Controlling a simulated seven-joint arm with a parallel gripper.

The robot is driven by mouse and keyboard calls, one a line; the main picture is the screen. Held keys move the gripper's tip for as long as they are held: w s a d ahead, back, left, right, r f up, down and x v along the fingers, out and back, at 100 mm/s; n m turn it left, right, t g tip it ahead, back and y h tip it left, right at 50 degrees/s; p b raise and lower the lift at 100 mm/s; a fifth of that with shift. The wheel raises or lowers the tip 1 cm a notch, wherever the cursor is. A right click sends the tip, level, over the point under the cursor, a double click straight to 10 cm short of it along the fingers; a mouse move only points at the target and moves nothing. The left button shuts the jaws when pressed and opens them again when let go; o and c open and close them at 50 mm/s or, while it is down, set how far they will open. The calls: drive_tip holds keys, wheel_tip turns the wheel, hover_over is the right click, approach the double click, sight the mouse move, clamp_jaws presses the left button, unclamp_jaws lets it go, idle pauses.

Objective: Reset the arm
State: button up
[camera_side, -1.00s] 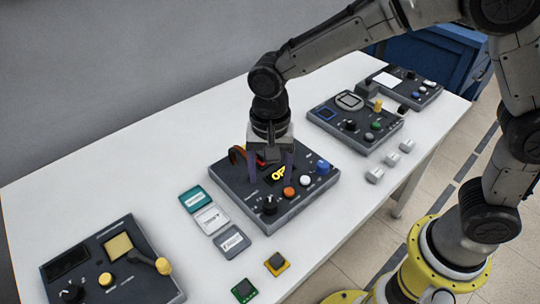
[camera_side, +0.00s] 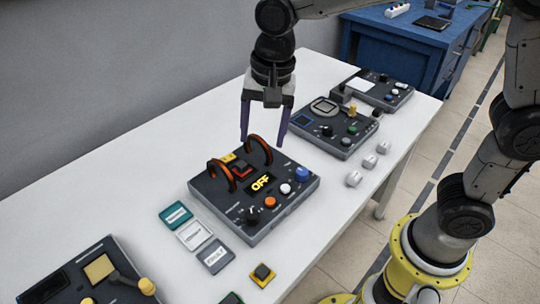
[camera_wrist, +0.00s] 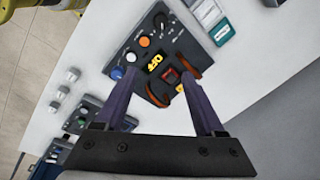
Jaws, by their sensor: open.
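My gripper (camera_side: 263,138) is open and empty, pointing down above the back edge of the middle control panel (camera_side: 225,215). Its two purple fingers are wide apart and hold nothing. The panel has two orange-red arched handles (camera_side: 222,175), a display reading OFF (camera_side: 261,183), and orange, white and blue buttons. In the wrist view my gripper (camera_wrist: 160,95) reaches toward the same panel (camera_wrist: 135,50), with the handles and the OFF display (camera_wrist: 155,62) between and beyond the fingers.
Other panels stand at the back right (camera_side: 335,130), (camera_side: 380,90) and at the front left (camera_side: 75,280). Three label cards (camera_side: 194,235) and two small button boxes (camera_side: 262,274) lie in front. Small white blocks (camera_side: 369,162) line the right edge. A blue bench (camera_side: 400,50) stands behind.

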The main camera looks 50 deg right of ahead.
drive_tip(key=s+d+r+n+t, duration=0.25)
drive_tip(key=s+d+r, duration=0.45)
drive_tip(key=s+d, duration=0.4)
drive_tip(key=s+d+f+n+t, duration=0.2)
drive_tip(key=s+d+f+n, duration=0.1)
drive_tip(key=s+f+n, duration=0.2)
drive_tip(key=s+n, duration=0.2)
drive_tip(key=n, duration=0.1)
drive_tip(key=shift+s+d+f+h, duration=0.15)
drive_tip(key=shift+s+d+h, duration=0.15)
drive_tip(key=shift+s, duration=0.1)
idle(0.4)
